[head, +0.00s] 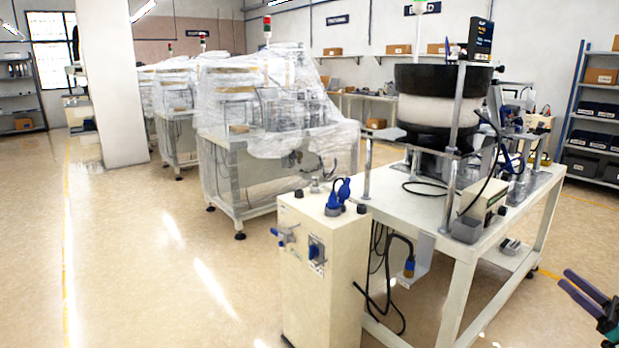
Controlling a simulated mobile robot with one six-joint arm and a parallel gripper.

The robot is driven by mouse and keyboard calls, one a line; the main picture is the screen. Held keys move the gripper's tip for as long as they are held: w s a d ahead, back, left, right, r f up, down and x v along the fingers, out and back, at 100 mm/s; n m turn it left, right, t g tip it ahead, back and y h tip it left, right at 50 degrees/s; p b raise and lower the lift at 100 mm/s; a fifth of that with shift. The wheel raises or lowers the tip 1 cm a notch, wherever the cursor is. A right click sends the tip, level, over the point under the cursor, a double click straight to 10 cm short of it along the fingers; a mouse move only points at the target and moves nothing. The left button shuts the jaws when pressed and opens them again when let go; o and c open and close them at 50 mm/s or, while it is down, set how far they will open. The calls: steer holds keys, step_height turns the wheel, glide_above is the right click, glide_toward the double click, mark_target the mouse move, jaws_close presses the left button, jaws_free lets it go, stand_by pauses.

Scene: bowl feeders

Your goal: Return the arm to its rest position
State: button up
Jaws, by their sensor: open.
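The rest of my arm is mostly cut off by the frame's edge.
A black bowl feeder (440,78) stands on the bench. A cream control cabinet (322,262) with blue connectors stands in front. Plastic-wrapped machines (265,105) are behind at left. Shelves (597,125) stand at far right. The floor (150,270) at left is clear.

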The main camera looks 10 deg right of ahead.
steer(key=w+a+f+m+g+p, duration=0.2)
steer(key=w+a+f+m+g, duration=0.1)
steer(key=w+a+f, duration=0.65)
steer(key=a+f+m+g+p, duration=0.1)
steer(key=a+f+g+p, duration=0.15)
steer(key=a+f, duration=0.6)
steer(key=a+f+m+g+p, duration=0.1)
steer(key=a+f+g, duration=0.25)
steer(key=a, duration=0.95)
steer(key=a+f+m+g+p, duration=0.15)
steer(key=a+f+g, duration=0.35)
steer(key=a, duration=0.5)
steer(key=s+a+f+g+h+p, duration=0.2)
steer(key=s+a+f+g, duration=0.1)
steer(key=s+a+f, duration=0.5)
steer(key=s+a+f+g+h+p, duration=0.25)
steer(key=s+a, duration=0.35)
steer(key=a, duration=0.3)
steer(key=s+a+f+g+h+p, duration=0.1)
steer(key=s+h, duration=0.3)
steer(key=s, duration=0.6)
steer(key=s+a+f+g+h+p, duration=0.1)
steer(key=s+g+h+p, duration=0.3)
steer(key=s, duration=0.6)
steer(key=shift+s+a+f, duration=0.2)
steer(key=shift+a+f, duration=0.1)
steer(key=shift+a, duration=0.2)
steer(key=shift+d, duration=0.1)
